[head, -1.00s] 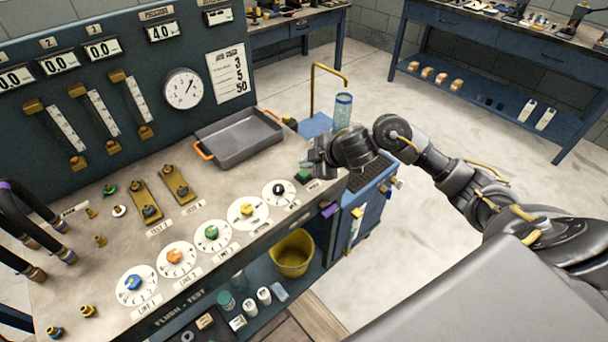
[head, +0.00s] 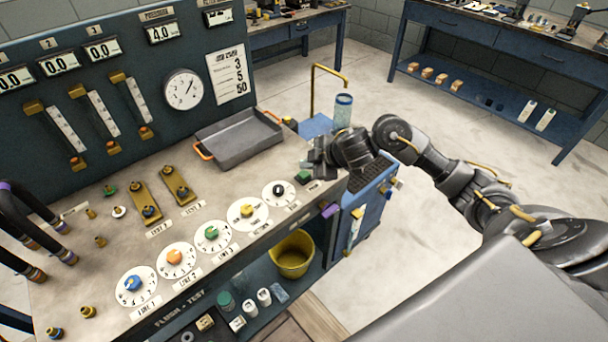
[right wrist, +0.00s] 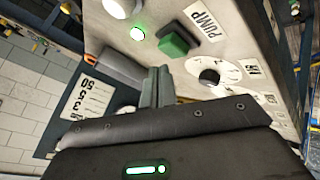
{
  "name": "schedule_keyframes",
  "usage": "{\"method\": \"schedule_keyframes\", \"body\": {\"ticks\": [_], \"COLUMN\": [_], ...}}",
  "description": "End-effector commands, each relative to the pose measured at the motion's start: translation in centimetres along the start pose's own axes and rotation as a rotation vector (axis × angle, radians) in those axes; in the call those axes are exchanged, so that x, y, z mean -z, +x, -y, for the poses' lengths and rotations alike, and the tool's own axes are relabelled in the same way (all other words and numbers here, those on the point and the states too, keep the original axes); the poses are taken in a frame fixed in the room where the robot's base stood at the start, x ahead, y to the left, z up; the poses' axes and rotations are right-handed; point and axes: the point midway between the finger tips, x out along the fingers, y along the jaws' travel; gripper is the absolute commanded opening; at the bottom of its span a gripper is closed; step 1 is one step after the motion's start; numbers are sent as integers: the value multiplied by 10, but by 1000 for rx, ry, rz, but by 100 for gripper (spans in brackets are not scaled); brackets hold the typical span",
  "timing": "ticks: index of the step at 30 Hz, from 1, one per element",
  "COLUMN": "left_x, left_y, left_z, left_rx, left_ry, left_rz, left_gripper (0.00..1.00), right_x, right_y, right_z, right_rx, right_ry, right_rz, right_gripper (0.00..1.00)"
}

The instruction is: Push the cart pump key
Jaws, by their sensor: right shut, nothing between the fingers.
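The green pump key (head: 303,177) sits at the right end of the bench, beside the dial with the black knob. In the right wrist view, the green key (right wrist: 173,44) stands next to a PUMP label (right wrist: 202,27), with a lit green lamp (right wrist: 137,33) nearby. My right gripper (head: 312,166) is shut and empty, just behind the key in the head view. Its closed fingers (right wrist: 155,87) point toward the key in the right wrist view, with what looks like a small gap. Contact cannot be told for sure. My left gripper is not in view.
A grey tray (head: 238,150) with orange handles lies behind on the bench. A row of dials, including the black-knobbed one (head: 279,193), runs along the front edge. The blue cart (head: 366,222), with a brass pipe (head: 313,90) and clear cylinder (head: 343,110), stands at the right.

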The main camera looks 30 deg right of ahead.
Motion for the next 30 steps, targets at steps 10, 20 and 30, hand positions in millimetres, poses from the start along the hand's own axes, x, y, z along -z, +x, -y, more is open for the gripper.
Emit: {"method": "schedule_keyframes", "body": {"ticks": [10, 20, 30], "left_x": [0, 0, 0], "left_y": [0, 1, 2], "left_z": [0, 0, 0], "left_rx": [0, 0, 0], "left_ry": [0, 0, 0], "left_rz": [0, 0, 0], "left_gripper": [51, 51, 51], "right_x": [0, -1, -4], "right_y": [0, 2, 6], "right_z": [0, 1, 5], "right_rx": [0, 1, 0], "right_ry": [0, 0, 0], "right_rz": [0, 0, 0], "right_gripper": [0, 0, 0]}}
